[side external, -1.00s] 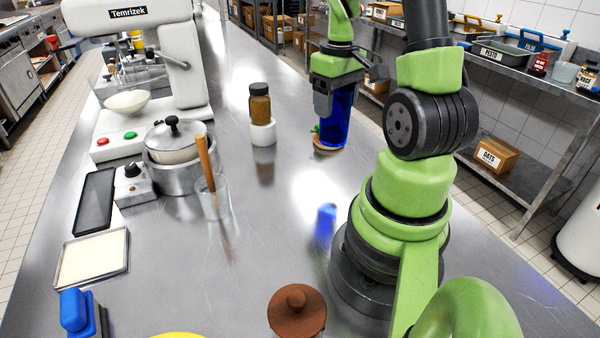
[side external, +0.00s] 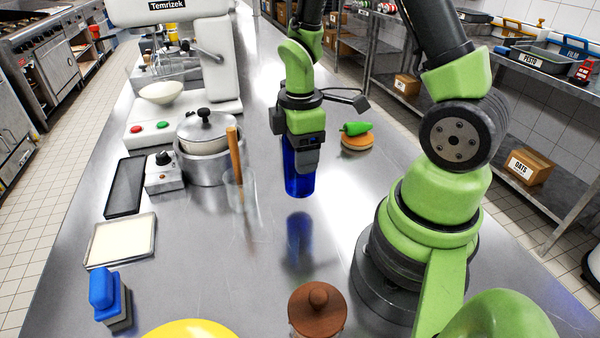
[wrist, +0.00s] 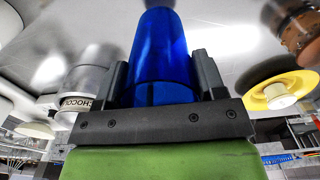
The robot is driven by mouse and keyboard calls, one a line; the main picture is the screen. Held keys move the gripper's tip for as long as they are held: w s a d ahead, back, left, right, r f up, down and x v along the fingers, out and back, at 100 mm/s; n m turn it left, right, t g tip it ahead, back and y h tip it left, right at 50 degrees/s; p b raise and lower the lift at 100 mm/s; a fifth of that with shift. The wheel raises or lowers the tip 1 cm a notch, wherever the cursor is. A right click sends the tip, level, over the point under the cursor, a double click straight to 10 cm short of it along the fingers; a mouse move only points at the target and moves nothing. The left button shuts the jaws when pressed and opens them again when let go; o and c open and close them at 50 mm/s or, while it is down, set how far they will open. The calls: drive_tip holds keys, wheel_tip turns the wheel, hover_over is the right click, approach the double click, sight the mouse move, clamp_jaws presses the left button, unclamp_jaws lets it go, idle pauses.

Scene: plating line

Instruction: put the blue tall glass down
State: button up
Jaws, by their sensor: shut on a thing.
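The blue tall glass (side external: 300,182) is upright in the jaws of my gripper (side external: 304,160), above the middle of the steel counter. A dark blue reflection lies below it with a small gap, so it appears held slightly above the surface. In the wrist view the glass (wrist: 160,48) stands between the two dark fingers of my gripper (wrist: 162,80), one on each side. The upper part of the glass is hidden by my gripper in the side view.
A clear glass (side external: 238,190) with a wooden stick stands left, near the lidded pot (side external: 205,160). A bun-like item with a green pepper (side external: 356,138) lies behind right. A brown lidded jar (side external: 317,308) and yellow dish (side external: 188,330) are in front. Counter between is clear.

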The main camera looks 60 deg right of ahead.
drive_tip(key=shift+f, duration=2.2)
drive_tip(key=shift+f, duration=0.1)
drive_tip(key=o, duration=1)
wheel_tip(320, 180, up, 12)
drive_tip(key=shift+s+a+r+m+t+y, duration=0.35)
drive_tip(key=shift+s+a+r+m+t, duration=1)
drive_tip(key=shift+r+m, duration=0.8)
drive_tip(key=shift+s+a+r+m+t+y, duration=0.3)
drive_tip(key=shift+s+a+r+m+t, duration=0.75)
drive_tip(key=shift+s+a+r+m, duration=0.85)
drive_tip(key=shift+s+a+r+m+t+y, duration=0.35)
drive_tip(key=shift+s+a+r+m+t, duration=0.75)
drive_tip(key=shift+r+m, duration=1.25)
